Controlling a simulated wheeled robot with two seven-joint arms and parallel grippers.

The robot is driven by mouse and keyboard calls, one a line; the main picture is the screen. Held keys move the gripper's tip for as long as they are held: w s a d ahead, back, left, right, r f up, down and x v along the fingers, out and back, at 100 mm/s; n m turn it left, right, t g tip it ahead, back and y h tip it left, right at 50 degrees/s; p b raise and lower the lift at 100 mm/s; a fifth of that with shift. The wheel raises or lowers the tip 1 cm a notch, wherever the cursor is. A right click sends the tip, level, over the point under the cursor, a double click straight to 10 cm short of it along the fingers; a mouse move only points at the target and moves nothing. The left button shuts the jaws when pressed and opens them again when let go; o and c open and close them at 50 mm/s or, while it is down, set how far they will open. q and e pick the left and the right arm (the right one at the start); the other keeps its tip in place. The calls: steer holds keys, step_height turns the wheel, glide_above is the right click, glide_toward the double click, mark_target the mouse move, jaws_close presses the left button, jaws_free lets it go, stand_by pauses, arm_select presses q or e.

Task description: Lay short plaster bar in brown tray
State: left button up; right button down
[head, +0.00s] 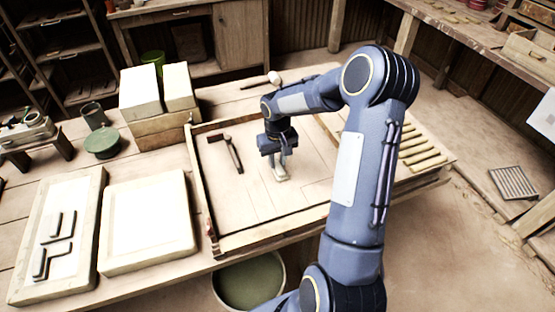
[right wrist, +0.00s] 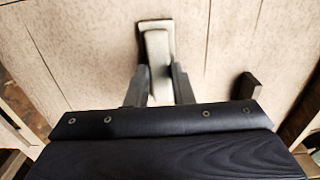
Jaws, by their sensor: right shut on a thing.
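My right gripper (head: 279,162) points down over the inside of a wide, low-rimmed brown wooden tray (head: 201,198) on the bench. It is shut on a small pale plaster bar (head: 280,174). In the right wrist view the bar (right wrist: 158,48) sticks out beyond the two fingers of the right gripper (right wrist: 160,84). The bar is close to the tray floor; whether it touches is hard to tell. The gripper hides the bar's near part. My left gripper is out of view.
A dark-headed hammer (head: 234,155) lies in the tray, left of the gripper. Pale slabs (head: 148,218), one bearing dark metal pieces (head: 55,245), lie to the left. Pale blocks (head: 140,92) stand behind. Several yellowish strips (head: 422,150) lie to the right.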

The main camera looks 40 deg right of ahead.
mark_target(277, 164)
steer(key=c, duration=1)
jaws_free()
steer(key=shift+f, duration=0.25)
steer(key=shift+r, duration=0.1)
steer(key=s+a+r+t, duration=0.1)
steer(key=s+a+r, duration=0.1)
steer(key=r, duration=0.6)
steer(key=s+a+r, duration=0.2)
steer(key=r, duration=0.6)
steer(key=s+a+t+y, duration=0.1)
steer(key=s+a, duration=0.3)
steer(key=s, duration=0.2)
steer(key=s+a+n+t+y, duration=0.1)
steer(key=s+a+t, duration=0.1)
steer(key=s+a, duration=0.3)
steer(key=s+a+n+t+y, duration=0.1)
steer(key=s+a, duration=0.4)
steer(key=s, duration=0.2)
steer(key=shift+s+f+y+b, duration=0.1)
steer(key=shift+s+y+b, duration=0.15)
steer(key=shift+y+b, duration=0.15)
